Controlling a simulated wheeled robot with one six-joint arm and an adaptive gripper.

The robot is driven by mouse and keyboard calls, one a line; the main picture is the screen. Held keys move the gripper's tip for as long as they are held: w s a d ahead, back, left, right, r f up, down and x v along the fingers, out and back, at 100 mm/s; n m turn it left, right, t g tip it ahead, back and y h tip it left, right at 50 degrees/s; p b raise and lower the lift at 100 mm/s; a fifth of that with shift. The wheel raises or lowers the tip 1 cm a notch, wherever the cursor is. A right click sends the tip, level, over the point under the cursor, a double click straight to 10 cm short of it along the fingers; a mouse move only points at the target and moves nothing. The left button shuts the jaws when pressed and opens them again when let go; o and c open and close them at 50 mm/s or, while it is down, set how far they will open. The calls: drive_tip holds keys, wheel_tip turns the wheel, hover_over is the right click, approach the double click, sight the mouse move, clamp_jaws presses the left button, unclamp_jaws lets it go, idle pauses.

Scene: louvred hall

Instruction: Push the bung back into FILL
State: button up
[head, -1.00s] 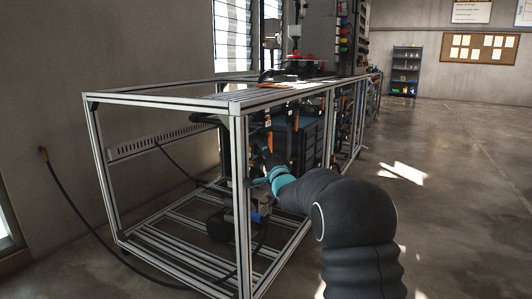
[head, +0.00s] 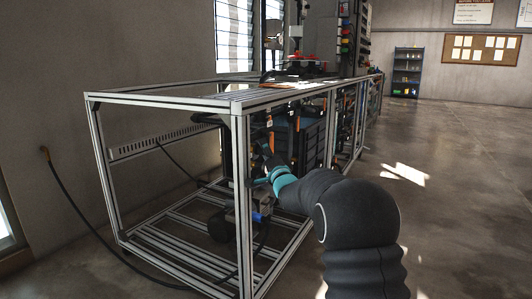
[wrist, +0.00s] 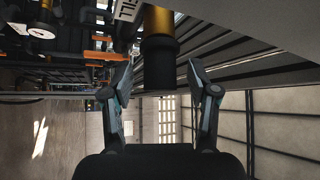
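In the wrist view a black cylindrical bung (wrist: 159,68) hangs from a brass-coloured neck (wrist: 159,22). A white label (wrist: 127,10) beside the neck shows part of its lettering, seemingly the end of FILL. How deep the bung sits in the neck cannot be told. My gripper (wrist: 160,72) is open, with one finger on each side of the bung's lower end and a visible gap on both sides. In the head view my gripper (head: 262,160) reaches in behind the front post of the frame; its fingers are small and dark there, and the bung cannot be made out.
The aluminium-profile frame (head: 241,190) stands close around my arm, with its front post just left of my wrist. A black hose (head: 72,198) runs from the wall to the floor. Dark equipment (head: 308,145) fills the frame's right part. Open floor (head: 450,190) lies to the right.

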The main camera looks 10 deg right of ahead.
drive_tip(key=s+d+f+b, duration=0.1)
drive_tip(key=s+d+b, duration=0.1)
drive_tip(key=s+d, duration=0.2)
drive_tip(key=shift+s, duration=0.85)
